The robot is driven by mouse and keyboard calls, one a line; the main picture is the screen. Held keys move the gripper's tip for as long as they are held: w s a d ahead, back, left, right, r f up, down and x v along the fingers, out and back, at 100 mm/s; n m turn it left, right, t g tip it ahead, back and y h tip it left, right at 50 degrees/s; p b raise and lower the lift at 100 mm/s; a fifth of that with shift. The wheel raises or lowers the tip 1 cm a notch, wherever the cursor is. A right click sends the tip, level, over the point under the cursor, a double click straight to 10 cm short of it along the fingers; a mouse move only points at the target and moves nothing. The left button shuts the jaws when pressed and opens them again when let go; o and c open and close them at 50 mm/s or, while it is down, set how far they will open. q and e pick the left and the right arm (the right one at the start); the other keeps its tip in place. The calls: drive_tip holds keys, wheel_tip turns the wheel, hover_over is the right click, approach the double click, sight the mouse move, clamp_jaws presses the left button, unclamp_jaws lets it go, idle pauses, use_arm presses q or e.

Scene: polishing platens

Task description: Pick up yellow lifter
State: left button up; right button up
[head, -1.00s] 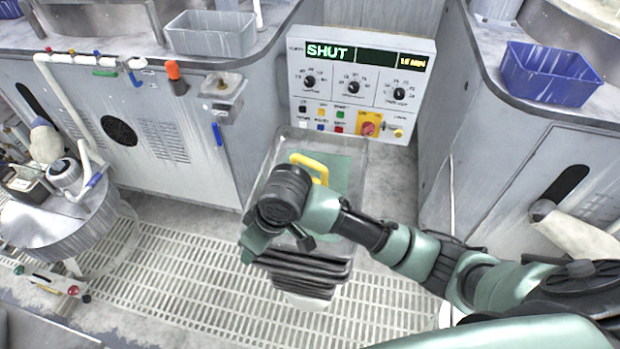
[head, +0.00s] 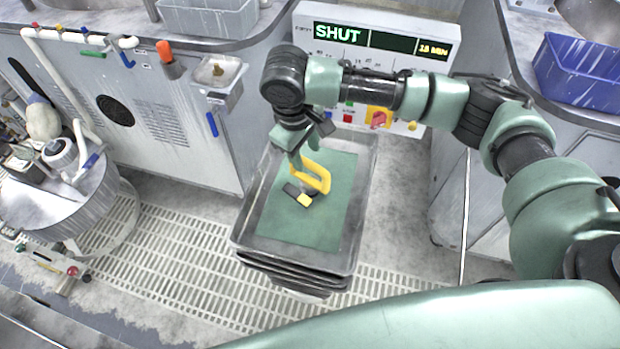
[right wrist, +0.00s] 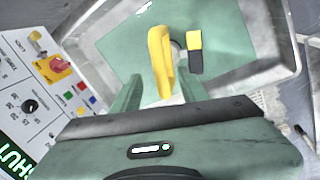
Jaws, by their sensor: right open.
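The yellow lifter (head: 318,178) stands on a green mat (head: 320,225) in a grey tray (head: 240,238). It has a yellow loop handle. In the right wrist view the lifter (right wrist: 160,62) shows between the two green fingers of my right gripper (right wrist: 160,92). In the head view my right gripper (head: 296,153) points down at the handle's upper left side. It is open. I cannot tell whether a finger touches the handle. My left gripper is not in view.
A black and yellow block (head: 298,195) lies on the mat beside the lifter. Behind the tray stands a control panel (head: 440,50) reading SHUT. A grey cabinet (head: 180,130) stands left, and a blue bin (head: 580,72) sits on the right counter. Grated floor (head: 190,260) lies in front.

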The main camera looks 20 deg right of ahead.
sight(308, 161)
drive_tip(key=f, duration=0.2)
drive_tip(key=d+f, duration=0.1)
drive_tip(key=f, duration=0.2)
drive_tip(key=shift+w, duration=0.1)
clamp_jaws()
drive_tip(key=shift+r, duration=0.1)
idle(1.1)
drive_tip(key=shift+w+r+p, duration=0.1)
drive_tip(key=shift+w+p, duration=0.1)
drive_tip(key=shift+p, duration=0.1)
